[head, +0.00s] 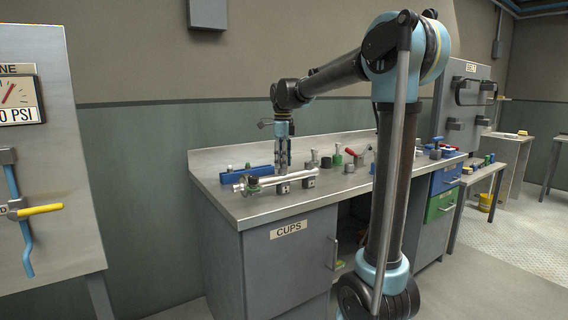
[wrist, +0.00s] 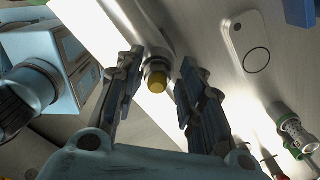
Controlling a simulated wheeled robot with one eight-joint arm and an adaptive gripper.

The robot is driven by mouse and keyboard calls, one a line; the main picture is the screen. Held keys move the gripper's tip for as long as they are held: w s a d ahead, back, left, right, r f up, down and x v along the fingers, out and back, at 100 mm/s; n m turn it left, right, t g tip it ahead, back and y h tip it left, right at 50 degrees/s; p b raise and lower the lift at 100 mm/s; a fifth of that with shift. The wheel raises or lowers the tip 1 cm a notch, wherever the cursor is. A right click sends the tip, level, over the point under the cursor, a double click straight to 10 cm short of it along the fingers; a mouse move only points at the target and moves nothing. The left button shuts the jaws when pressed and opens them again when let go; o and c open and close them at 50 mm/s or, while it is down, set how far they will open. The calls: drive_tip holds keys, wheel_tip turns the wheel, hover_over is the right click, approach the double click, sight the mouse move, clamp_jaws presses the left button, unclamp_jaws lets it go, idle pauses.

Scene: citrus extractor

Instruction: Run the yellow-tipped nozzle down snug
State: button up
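The yellow-tipped nozzle (wrist: 157,82) shows in the wrist view as a metal collar with a rounded yellow end, between my fingers. It is at the end of a silver tube. My gripper (wrist: 161,66) is open, with a finger on each side of the nozzle and a visible gap to both. In the head view my gripper (head: 282,168) points down over the bench, above or just behind a silver tube assembly (head: 268,181) lying on dark blocks. The yellow tip cannot be made out clearly there, and the nozzle's seating is hidden.
The grey bench (head: 225,209) holds a blue rack (head: 240,175) behind the tube and several small fittings to the right. A pale plate with a round hole (wrist: 246,40) and a green-ended fitting (wrist: 292,130) lie right in the wrist view. The bench's front left is clear.

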drive_tip(key=shift+n, duration=0.7)
drive_tip(key=shift+n, duration=0.9)
drive_tip(key=shift+n, duration=0.9)
drive_tip(key=shift+c, duration=0.2)
drive_tip(key=c, duration=0.4)
drive_tip(key=shift+c, duration=0.2)
